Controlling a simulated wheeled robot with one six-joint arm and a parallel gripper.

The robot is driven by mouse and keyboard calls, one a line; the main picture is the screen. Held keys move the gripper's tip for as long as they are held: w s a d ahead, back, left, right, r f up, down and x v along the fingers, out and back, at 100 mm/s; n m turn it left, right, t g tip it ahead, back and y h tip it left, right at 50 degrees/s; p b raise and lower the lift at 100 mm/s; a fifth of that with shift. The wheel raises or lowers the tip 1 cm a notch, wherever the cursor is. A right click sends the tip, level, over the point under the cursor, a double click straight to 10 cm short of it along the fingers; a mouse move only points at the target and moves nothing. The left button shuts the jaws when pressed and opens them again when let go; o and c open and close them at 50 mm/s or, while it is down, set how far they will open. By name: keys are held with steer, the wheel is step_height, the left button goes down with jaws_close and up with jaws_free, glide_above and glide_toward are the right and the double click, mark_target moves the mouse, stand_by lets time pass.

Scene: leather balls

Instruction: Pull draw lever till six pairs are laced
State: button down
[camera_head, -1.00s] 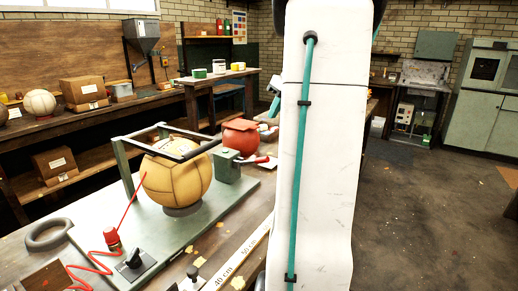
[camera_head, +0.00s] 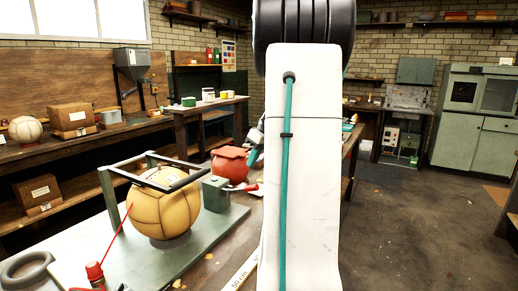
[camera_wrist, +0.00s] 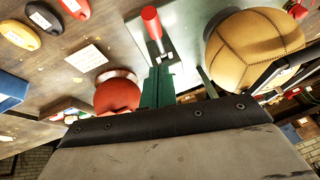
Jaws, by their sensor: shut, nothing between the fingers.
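A tan panelled leather ball (camera_head: 166,210) sits on a low stand inside a frame of green posts and dark bars. The stitched ball is at the upper right of the wrist view (camera_wrist: 255,50). To its right in the head view is a green box (camera_head: 216,194) with the red-handled draw lever (camera_head: 246,187). In the wrist view the red lever handle (camera_wrist: 152,22) is at the top centre. My gripper (camera_head: 254,157) is shut and empty, above and just beyond the lever, apart from it. The white arm hides part of it. The lacing is too small to make out.
A red ball (camera_head: 229,164) with a flat piece on top stands behind the lever box. A red air hose and grey ring (camera_head: 27,270) lie at the front left. Side benches hold boxes and jars. Open floor (camera_head: 410,220) lies to the right.

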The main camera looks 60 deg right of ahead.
glide_toward(242, 189)
steer(key=shift+x, duration=1.15)
steer(key=shift+s+d+f, duration=0.1)
steer(key=shift+s+f, duration=0.2)
steer(key=shift+f, duration=0.5)
steer(key=shift+s, duration=0.1)
